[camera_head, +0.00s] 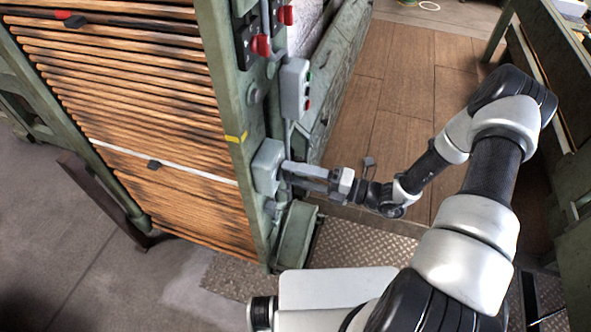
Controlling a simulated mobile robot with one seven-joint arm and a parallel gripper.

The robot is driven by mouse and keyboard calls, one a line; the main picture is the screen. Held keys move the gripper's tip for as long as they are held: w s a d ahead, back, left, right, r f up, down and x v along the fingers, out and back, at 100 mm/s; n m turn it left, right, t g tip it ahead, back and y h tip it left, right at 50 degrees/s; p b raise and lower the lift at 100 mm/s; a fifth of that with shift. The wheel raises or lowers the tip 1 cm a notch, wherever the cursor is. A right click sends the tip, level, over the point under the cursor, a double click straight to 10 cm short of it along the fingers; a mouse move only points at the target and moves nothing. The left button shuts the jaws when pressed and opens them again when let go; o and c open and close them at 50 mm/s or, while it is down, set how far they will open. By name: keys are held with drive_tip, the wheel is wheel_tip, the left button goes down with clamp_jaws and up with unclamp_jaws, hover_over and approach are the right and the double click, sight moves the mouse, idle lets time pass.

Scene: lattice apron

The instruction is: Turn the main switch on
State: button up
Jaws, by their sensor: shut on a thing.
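A grey switch box (267,166), which looks like the main switch, is fixed to the green post of the machine. My gripper (288,173) reaches it from the right, with its fingertips at the box's right side. The fingers are shut on a small part there, which looks like the switch's handle. The handle is mostly hidden by the fingers, so its position cannot be told.
Above are a grey button box (295,88) with green and red buttons and red knobs (261,45) on the green post (228,90). Wooden slats (130,100) fill the machine's left side. A green bench (575,190) stands at right; plank floor (400,80) lies between.

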drive_tip(key=shift+m+p, duration=0.35)
drive_tip(key=shift+m, duration=0.75)
drive_tip(key=shift+f, duration=0.1)
drive_tip(key=o, duration=1)
drive_tip(key=shift+o, duration=0.2)
drive_tip(key=shift+d, duration=0.1)
drive_tip(key=v, duration=1.7)
drive_tip(key=shift+d+b, duration=0.15)
drive_tip(key=shift+b, duration=0.25)
drive_tip(key=shift+s, duration=0.1)
